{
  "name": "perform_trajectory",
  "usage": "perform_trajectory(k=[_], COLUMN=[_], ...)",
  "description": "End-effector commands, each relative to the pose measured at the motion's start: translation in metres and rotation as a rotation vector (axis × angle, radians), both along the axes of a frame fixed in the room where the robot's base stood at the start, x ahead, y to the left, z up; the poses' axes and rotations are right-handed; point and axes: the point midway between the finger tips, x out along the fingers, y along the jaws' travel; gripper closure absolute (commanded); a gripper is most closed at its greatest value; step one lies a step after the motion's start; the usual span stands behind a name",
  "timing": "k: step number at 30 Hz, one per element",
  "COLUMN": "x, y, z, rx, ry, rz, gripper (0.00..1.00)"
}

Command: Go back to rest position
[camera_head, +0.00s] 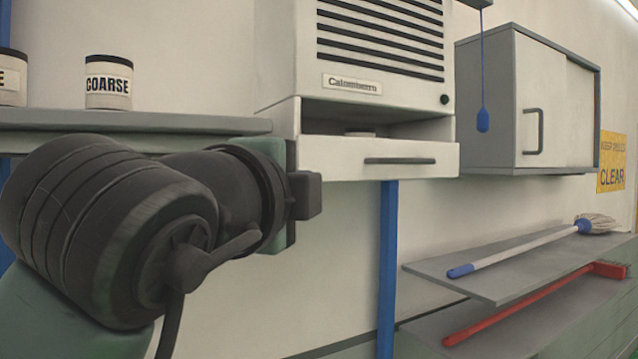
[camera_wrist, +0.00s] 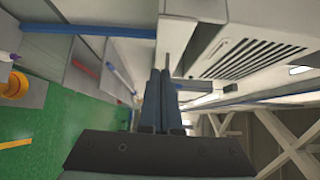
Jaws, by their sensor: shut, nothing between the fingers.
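My gripper shows in the wrist view (camera_wrist: 161,75), its two dark fingers close together with nothing between them. In the head view my dark arm reaches in from the left, in front of the wall and below the shelf. Its end stops near the left side of the white drawer, and the fingertips cannot be made out there. The white drawer (camera_head: 340,163) is pulled out under the vented white unit (camera_head: 380,60), and a small round item (camera_head: 360,132) lies inside it.
A grey shelf (camera_head: 190,122) holds a jar labelled COARSE (camera_head: 109,84) and part of another jar at the left. A blue post (camera_head: 387,270) stands below the drawer. A grey cabinet (camera_head: 555,100) hangs at right, above a mop (camera_head: 520,248) and a red broom (camera_head: 530,300).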

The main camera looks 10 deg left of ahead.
Motion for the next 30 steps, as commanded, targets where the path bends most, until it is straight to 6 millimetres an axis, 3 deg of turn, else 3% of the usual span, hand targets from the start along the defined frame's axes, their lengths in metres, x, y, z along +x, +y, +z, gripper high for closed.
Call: perform_trajectory(k=[5, 8, 13, 18, 21, 24, 30], x=[-0.001, -0.011, -0.051, -0.100, -0.123, -0.138, -0.147], y=[-0.012, -0.036, -0.067, -0.070, -0.067, -0.065, -0.063], z=[-0.002, -0.004, -0.012, -0.036, -0.050, -0.057, -0.059], rx=[-0.057, -0.255, -0.774, -1.216, -1.377, -1.469, -1.520], ry=[-0.028, -0.112, -0.292, -0.415, -0.458, -0.485, -0.499], rz=[-0.020, -0.081, -0.236, -0.381, -0.444, -0.488, -0.514], gripper=[1.00, 1.00, 1.00, 1.00, 1.00, 1.00, 1.00])
